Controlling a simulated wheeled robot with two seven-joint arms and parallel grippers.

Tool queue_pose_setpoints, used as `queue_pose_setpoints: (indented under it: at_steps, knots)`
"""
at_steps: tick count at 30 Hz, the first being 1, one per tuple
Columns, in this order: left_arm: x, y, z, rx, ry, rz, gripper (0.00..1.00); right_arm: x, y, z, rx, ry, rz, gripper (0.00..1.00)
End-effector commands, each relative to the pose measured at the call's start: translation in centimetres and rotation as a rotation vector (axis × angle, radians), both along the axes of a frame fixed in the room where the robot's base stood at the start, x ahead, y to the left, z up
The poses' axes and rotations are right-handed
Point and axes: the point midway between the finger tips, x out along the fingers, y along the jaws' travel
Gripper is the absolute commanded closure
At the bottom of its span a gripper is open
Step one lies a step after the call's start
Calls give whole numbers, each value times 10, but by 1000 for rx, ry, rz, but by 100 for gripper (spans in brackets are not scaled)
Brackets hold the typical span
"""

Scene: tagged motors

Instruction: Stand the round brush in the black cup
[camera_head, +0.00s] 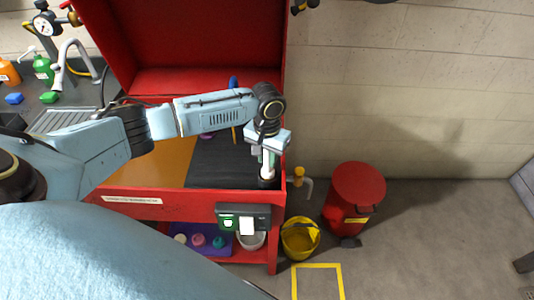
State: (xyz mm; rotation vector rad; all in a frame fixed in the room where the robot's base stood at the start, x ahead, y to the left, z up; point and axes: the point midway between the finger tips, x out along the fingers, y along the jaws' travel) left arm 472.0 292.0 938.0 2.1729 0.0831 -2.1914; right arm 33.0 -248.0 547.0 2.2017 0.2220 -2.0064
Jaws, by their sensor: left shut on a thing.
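My left gripper (269,148) points down over the front right corner of the red bench's dark mat. It is shut on a slim, pale upright thing, which seems to be the round brush (268,170); the fingers hide its upper part. A small black cup (267,183) stands directly below, at the mat's front right corner. The lower end of the brush meets the cup's top in this view; I cannot tell how deep it sits inside. My right gripper is not in view.
The red bench (140,209) has a dark mat (215,172) and a high red back. A blue-handled tool (233,82) shows behind my arm. On the floor right of the bench stand a yellow bucket (300,240) and a red bin (355,195).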

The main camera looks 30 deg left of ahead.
Motion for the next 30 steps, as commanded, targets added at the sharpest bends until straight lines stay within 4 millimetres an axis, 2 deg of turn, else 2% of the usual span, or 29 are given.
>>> queue_pose_setpoints:
  at_steps: [7,8,13,23,26,30]
  knots:
    - [0,0,0,0,-1,0,98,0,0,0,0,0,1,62]
    - [0,0,0,0,-1,0,71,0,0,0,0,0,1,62]
    - [0,0,0,0,-1,0,50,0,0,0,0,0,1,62]
    - [1,0,3,0,-1,1,50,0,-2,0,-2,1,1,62]
    - [1,0,15,-1,-3,1,50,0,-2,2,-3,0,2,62]
    - [2,0,43,-1,-5,0,50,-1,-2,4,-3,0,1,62]
